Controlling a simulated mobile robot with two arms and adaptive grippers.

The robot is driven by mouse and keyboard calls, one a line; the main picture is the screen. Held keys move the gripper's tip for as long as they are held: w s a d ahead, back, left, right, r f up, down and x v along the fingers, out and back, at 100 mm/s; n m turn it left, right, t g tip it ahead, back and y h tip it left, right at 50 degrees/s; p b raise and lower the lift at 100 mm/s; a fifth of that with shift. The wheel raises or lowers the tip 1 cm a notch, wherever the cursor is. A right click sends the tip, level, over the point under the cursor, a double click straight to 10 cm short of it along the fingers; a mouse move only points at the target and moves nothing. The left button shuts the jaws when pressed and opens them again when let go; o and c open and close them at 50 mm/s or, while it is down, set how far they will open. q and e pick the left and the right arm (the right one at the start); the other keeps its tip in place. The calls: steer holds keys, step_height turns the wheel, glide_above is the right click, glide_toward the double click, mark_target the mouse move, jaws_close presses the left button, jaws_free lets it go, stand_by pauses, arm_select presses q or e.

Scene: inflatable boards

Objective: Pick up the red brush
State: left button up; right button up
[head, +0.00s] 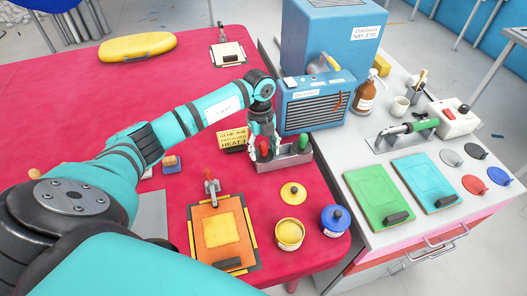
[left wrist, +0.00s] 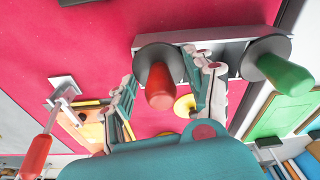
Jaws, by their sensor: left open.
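The red brush (left wrist: 160,85) has a rounded red handle above a dark round disc. It stands in a grey holder (head: 290,161) beside a green-handled brush (head: 303,141). In the head view the red handle (head: 263,149) is partly hidden by my left gripper (head: 265,153). My left gripper is open and points down at the holder. In the left wrist view its two fingers stand on either side of the red handle, with visible gaps. My right gripper is in neither view.
A blue heater box (head: 312,105) stands close behind the holder. In front are a yellow lid (head: 293,193), an open yellow tin (head: 289,234), a blue tin (head: 335,220) and a clamped orange board (head: 212,232). A grey-white cabinet top (head: 362,155) is at right.

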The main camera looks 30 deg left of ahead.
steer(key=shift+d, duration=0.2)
arm_select(q)
steer(key=shift+c, duration=1.3)
jaws_close()
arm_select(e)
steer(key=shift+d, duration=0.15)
arm_select(q)
steer(key=shift+r, duration=0.1)
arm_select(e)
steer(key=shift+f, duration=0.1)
arm_select(q)
step_height(320, 180, up, 10)
steer(key=shift+f+b, duration=0.1)
steer(key=shift+b, duration=1)
steer(key=shift+c, duration=2.2)
jaws_free()
jaws_close()
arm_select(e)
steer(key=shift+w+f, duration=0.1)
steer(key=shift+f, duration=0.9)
